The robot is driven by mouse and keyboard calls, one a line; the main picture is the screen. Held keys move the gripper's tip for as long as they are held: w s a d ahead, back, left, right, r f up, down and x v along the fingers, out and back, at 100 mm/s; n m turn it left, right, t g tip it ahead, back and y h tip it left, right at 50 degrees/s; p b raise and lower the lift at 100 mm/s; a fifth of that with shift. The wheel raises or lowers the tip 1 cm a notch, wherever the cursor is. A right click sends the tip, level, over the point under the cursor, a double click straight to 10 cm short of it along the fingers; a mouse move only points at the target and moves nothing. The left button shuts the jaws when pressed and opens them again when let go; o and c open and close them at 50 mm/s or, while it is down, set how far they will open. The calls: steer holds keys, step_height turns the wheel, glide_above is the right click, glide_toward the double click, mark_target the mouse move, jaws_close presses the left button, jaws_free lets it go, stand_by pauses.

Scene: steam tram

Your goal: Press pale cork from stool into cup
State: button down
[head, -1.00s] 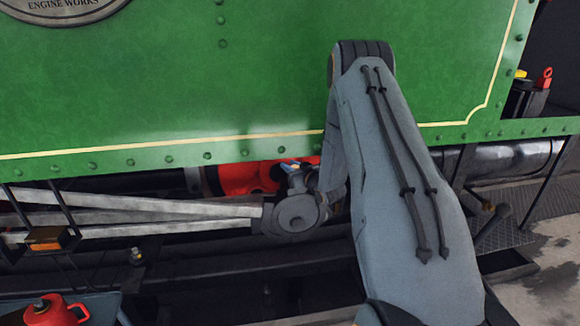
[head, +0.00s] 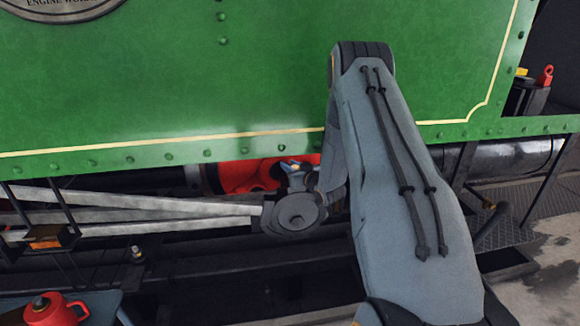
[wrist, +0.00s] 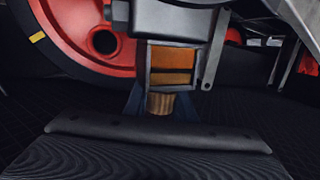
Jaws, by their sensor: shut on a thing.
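In the wrist view, my gripper (wrist: 160,98) is shut on a short brown ribbed cylinder, which I take as the cork (wrist: 160,104). Its two bluish fingers stand on either side of it. Just above it in the picture is a dark-framed box with an amber window, seemingly the cup (wrist: 173,65). The cork's top meets the box's lower edge in the picture. I cannot tell whether it touches or sits inside. A blue tray-like top, perhaps the stool (head: 103,303), shows at the bottom left.
A red pot (head: 60,310) stands on the blue top. The green side panel (head: 200,80) is above. A red wheel (wrist: 75,35) is close in the wrist view.

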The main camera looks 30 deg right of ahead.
steer(key=shift+f, duration=0.15)
steer(key=c, duration=1.4)
jaws_free()
steer(key=shift+d, duration=0.1)
steer(key=shift+s, duration=0.1)
steer(key=s, duration=0.5)
steer(key=s+r, duration=0.1)
steer(key=s, duration=0.1)
steer(key=shift+s+d+r+p, duration=0.1)
steer(key=shift+s+d+p, duration=0.05)
steer(key=shift+s+p, duration=0.15)
